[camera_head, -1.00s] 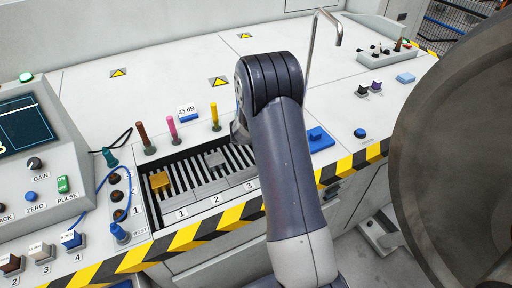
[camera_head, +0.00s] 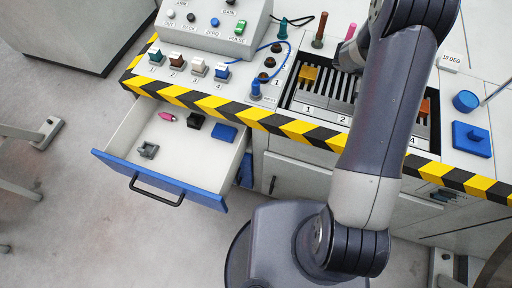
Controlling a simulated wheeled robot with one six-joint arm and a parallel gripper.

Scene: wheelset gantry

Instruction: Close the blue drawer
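The blue drawer (camera_head: 120,168) is pulled open from the front of the console, at the left of the view. Its front panel is blue with a black bar handle (camera_head: 157,193), and its inside is white. A pink piece (camera_head: 167,117), a black block (camera_head: 195,121), a flat blue block (camera_head: 223,133) and a grey piece (camera_head: 148,151) lie in it. My arm rises at the right of the drawer, apart from it in the picture, and leaves the frame at the top.
A black-and-yellow striped edge (camera_head: 290,127) runs along the console above the drawer. The slotted rack (camera_head: 335,95) is partly behind my arm. A blue panel (camera_head: 246,170) shows just right of the drawer. The grey floor (camera_head: 70,215) in front of the drawer is clear.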

